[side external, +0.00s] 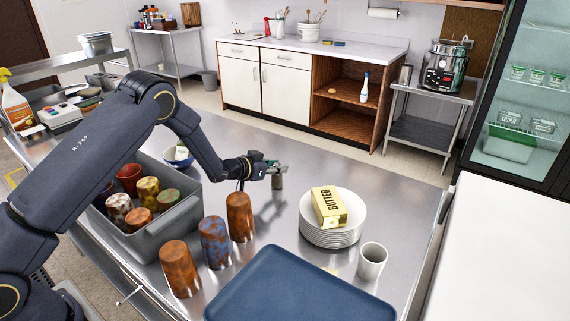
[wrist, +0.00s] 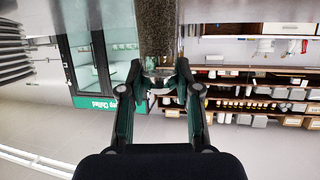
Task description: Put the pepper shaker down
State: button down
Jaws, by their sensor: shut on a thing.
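My gripper (side external: 272,168) is over the middle of the steel counter (side external: 330,160), shut on the pepper shaker (side external: 277,182). The shaker is small and greyish in the side view and looks upright. In the wrist view the shaker (wrist: 157,28) is a dark speckled column between my fingertips (wrist: 161,75), running out of the top edge. Its lower end is close to the counter. I cannot tell whether it touches.
A plate stack (side external: 330,236) with a butter box (side external: 329,207) stands right of my gripper, near a white cup (side external: 371,262). Brown and blue tumblers (side external: 240,217) stand nearer the camera, beside a grey bin (side external: 165,238) of cups and a blue tray (side external: 300,290). The counter behind is clear.

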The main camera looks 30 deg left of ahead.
jog(key=c, duration=0.8)
grip_release()
jog(key=shift+r, duration=0.1)
jog(key=shift+s+a+r, duration=0.1)
jog(key=shift+s+r, duration=0.1)
jog(key=shift+s, duration=0.1)
jog(key=v, duration=0.6)
jog(key=shift+s+r, duration=0.2)
jog(key=shift+s, duration=0.15)
